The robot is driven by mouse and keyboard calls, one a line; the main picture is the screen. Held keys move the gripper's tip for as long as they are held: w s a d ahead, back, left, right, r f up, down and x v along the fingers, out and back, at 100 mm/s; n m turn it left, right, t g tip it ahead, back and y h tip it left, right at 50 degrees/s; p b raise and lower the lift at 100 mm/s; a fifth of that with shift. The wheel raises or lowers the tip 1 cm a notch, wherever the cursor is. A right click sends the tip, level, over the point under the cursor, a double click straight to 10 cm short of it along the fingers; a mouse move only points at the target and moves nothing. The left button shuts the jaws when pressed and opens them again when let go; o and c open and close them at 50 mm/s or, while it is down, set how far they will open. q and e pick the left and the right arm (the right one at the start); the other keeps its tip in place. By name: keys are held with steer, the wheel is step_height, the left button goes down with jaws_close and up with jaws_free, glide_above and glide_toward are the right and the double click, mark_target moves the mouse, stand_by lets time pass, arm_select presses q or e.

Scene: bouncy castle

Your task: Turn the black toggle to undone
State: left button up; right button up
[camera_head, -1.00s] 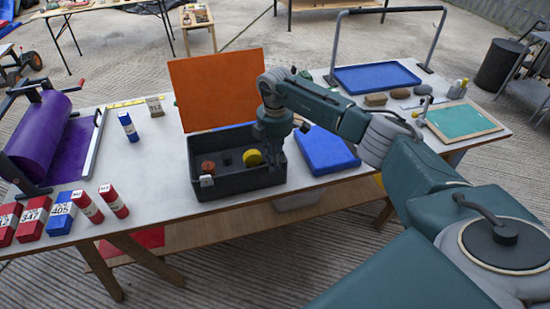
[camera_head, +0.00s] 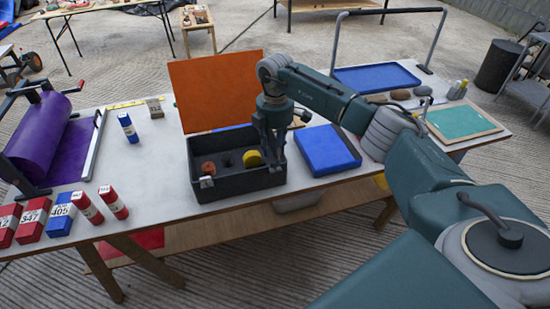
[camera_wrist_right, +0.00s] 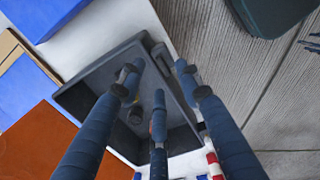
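A dark grey box (camera_head: 240,182) stands on the table with its orange lid (camera_head: 215,88) raised behind it. Reddish (camera_head: 208,168) and yellow (camera_head: 252,158) round pieces show inside, with a dark one (camera_head: 227,159) between them. A pale-fronted catch (camera_head: 207,182) sits at the left of the box's front. My right gripper (camera_head: 274,160) points down at the box's right front corner. In the right wrist view its fingers (camera_wrist_right: 160,85) are spread and empty around the front wall, near a dark grey piece (camera_wrist_right: 164,60). I cannot tell whether that piece is the black toggle, or whether the fingers touch it. My left gripper is out of view.
A blue block (camera_head: 128,127) stands to the left, with red blocks (camera_head: 33,219) near the front edge. A purple roller (camera_head: 38,135) is at far left. The table between box and blocks (camera_head: 155,175) is clear.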

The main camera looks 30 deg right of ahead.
step_height(320, 180, up, 8)
stand_by(0.6)
